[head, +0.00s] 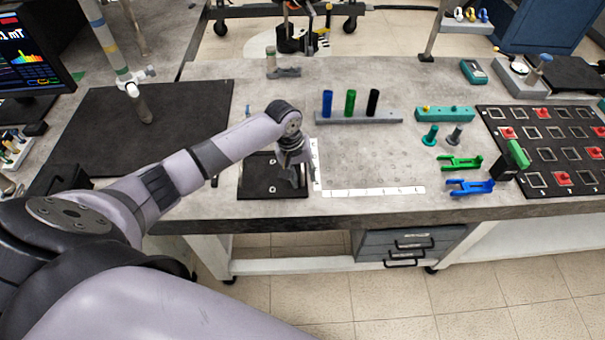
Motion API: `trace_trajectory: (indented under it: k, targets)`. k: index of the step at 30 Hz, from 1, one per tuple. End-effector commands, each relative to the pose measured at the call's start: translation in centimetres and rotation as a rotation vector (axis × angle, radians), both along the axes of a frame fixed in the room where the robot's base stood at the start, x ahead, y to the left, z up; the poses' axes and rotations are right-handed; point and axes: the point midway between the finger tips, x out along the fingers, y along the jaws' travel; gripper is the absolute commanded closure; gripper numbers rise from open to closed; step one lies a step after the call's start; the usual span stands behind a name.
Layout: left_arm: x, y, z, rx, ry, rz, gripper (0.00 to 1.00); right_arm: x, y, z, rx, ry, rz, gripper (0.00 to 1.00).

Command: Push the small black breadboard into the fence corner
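A small black board with a few holes, which looks like the breadboard (262,186), lies flat near the table's front edge, left of centre. My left arm reaches over it from the left. The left gripper (293,178) points down over the board's right part and hides some of it. The view is too small to tell whether its fingers touch the board or are open. White marked strips form an L right of the board: an upright strip (315,165) beside it and a front strip (374,191). I cannot clearly make out a fence corner. My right gripper is out of view.
A grey rack (360,117) holds blue, green and black cylinders. Green (462,163) and blue (470,187) forked parts lie right of the clear grey plate (370,160). A black grid board (550,150) is far right. A large dark mat (90,120) lies left.

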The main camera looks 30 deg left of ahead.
Motion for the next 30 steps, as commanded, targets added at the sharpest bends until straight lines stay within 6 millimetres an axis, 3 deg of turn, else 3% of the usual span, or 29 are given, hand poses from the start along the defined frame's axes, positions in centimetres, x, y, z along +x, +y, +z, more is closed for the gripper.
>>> trace_trajectory:
  k: [3,17,30]
  targets:
    - [-0.02,-0.01,0.0,-0.001,0.001,0.0,0.68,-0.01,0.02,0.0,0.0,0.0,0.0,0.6]
    - [0.0,-0.02,0.05,-0.001,0.0,0.0,0.99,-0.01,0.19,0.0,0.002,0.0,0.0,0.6]
    - [0.05,-0.11,0.12,-0.004,-0.001,0.0,1.0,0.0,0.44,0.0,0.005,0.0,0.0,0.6]
